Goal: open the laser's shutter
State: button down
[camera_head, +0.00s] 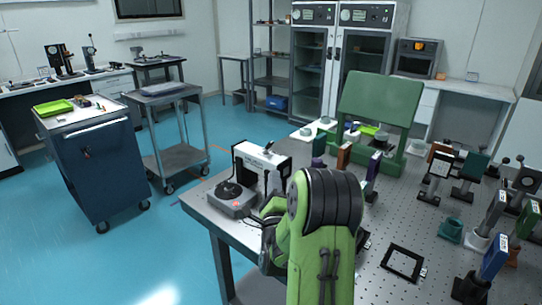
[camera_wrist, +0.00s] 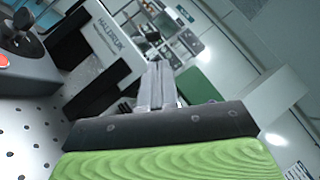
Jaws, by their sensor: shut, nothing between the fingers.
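A white housing with dark ends (camera_head: 262,160) stands at the near left part of the perforated optical table. It is probably the laser. In the wrist view its white face (camera_wrist: 112,42) fills the upper left, with lettering that seems to read "HALDRON". I cannot clearly make out a shutter on it. My gripper (camera_wrist: 157,70) is shut and empty, its grey fingers pointing up in the wrist view, just right of the white face in the picture. I cannot tell whether they touch it. In the head view my green arm hides most of the gripper.
A grey box with a black knob (camera_head: 232,196) stands beside the housing; its red button (camera_wrist: 3,62) shows in the wrist view. A green panel (camera_head: 378,105) stands behind. Several mounts crowd the table's right side. A black square frame (camera_head: 404,263) lies flat at the front.

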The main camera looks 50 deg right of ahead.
aim_at(273, 163)
jog(key=p+x, duration=0.1)
jog(key=x, duration=0.8)
